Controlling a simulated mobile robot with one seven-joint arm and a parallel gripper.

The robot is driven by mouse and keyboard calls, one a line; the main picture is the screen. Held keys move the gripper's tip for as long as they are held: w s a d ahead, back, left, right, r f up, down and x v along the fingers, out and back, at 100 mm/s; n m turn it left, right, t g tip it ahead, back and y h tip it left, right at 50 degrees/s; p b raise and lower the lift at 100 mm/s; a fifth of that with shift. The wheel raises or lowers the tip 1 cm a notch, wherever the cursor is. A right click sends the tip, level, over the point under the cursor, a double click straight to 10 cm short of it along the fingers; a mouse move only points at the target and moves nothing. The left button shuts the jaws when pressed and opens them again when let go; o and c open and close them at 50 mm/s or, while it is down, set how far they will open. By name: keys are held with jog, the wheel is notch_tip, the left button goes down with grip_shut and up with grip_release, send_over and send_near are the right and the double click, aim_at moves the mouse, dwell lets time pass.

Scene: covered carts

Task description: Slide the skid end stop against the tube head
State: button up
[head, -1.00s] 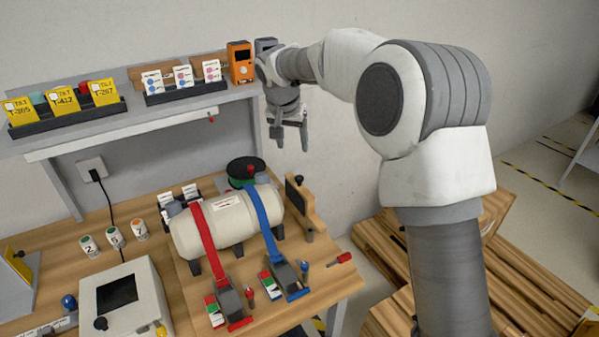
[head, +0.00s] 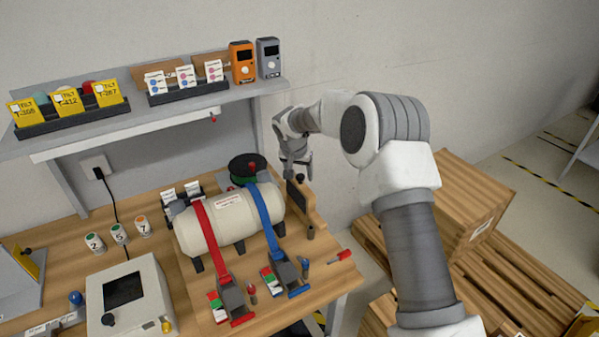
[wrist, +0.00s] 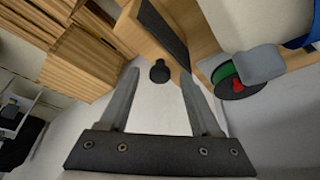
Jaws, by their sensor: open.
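The skid end stop (head: 309,211) is a wooden block with a dark pad and a black knob (head: 300,179), at the right end of the bench. The white tube (head: 229,219) lies left of it under a red and a blue strap; a narrow gap seems to separate its right head from the pad. My gripper (head: 296,177) is open and empty, pointing down just above and behind the stop. In the wrist view the knob (wrist: 159,72) appears between my open fingertips, with the stop's dark pad (wrist: 163,28) beyond; I cannot tell if they touch.
A shelf (head: 235,96) with meters and cards runs above at left. Strap buckles (head: 286,276) and a red marker (head: 339,257) lie in front. Wooden crates (head: 470,205) stand right of the bench.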

grip_shut()
dwell(0.3)
dwell(1.1)
